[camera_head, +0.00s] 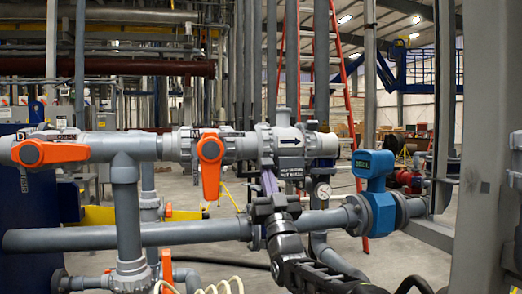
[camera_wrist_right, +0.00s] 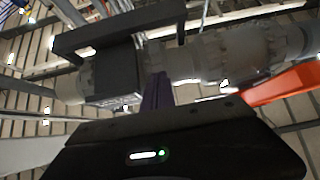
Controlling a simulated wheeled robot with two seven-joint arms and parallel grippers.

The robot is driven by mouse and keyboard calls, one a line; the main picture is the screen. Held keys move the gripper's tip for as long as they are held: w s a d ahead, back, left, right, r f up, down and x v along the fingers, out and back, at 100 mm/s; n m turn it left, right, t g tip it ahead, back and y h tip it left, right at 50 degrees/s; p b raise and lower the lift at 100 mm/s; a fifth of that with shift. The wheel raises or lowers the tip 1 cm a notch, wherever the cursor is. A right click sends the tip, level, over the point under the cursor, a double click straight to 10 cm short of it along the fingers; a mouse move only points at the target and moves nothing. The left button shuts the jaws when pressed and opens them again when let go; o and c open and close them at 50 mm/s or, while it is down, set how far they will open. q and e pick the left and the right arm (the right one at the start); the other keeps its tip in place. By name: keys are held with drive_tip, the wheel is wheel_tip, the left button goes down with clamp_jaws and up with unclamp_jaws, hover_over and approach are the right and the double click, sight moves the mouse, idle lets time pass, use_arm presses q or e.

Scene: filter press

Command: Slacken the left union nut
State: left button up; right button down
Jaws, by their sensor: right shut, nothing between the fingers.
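The left union nut (camera_head: 264,144) is a grey ribbed ring on the upper grey pipe, left of the body with the dark arrow label (camera_head: 291,141). My right gripper (camera_head: 268,188) comes up from below with its purple fingers shut and nothing between them. The fingertips are just under the nut; I cannot tell whether they touch it. In the right wrist view the purple fingers (camera_wrist_right: 158,92) point at the grey fittings and partly cover them. A ribbed ring (camera_wrist_right: 181,62) shows close beyond them. My left gripper is not in view.
An orange valve handle (camera_head: 210,165) hangs left of the nut, and another orange handle (camera_head: 50,153) is farther left. A lower grey pipe (camera_head: 190,232) runs behind my right wrist. A blue meter (camera_head: 376,190) and a small gauge (camera_head: 322,191) are to the right.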

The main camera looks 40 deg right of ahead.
sight(267, 147)
drive_tip(key=shift+s+r, duration=0.25)
drive_tip(key=shift+r, duration=0.15)
drive_tip(key=shift+s+a+r, duration=0.2)
drive_tip(key=shift+s+r, duration=0.1)
drive_tip(key=shift+r, duration=0.15)
drive_tip(key=shift+s+a+r, duration=0.2)
drive_tip(key=shift+s+r, duration=0.1)
drive_tip(key=shift+r, duration=0.3)
drive_tip(key=shift+s+a+r, duration=0.15)
drive_tip(key=shift+s+r, duration=0.05)
drive_tip(key=shift+r, duration=0.35)
drive_tip(key=shift+s+a+r, duration=0.1)
drive_tip(key=shift+s+r, duration=0.1)
drive_tip(key=shift+r, duration=0.3)
drive_tip(key=shift+a+r+p, duration=0.2)
drive_tip(key=shift+r+p, duration=0.3)
drive_tip(key=shift+r, duration=0.65)
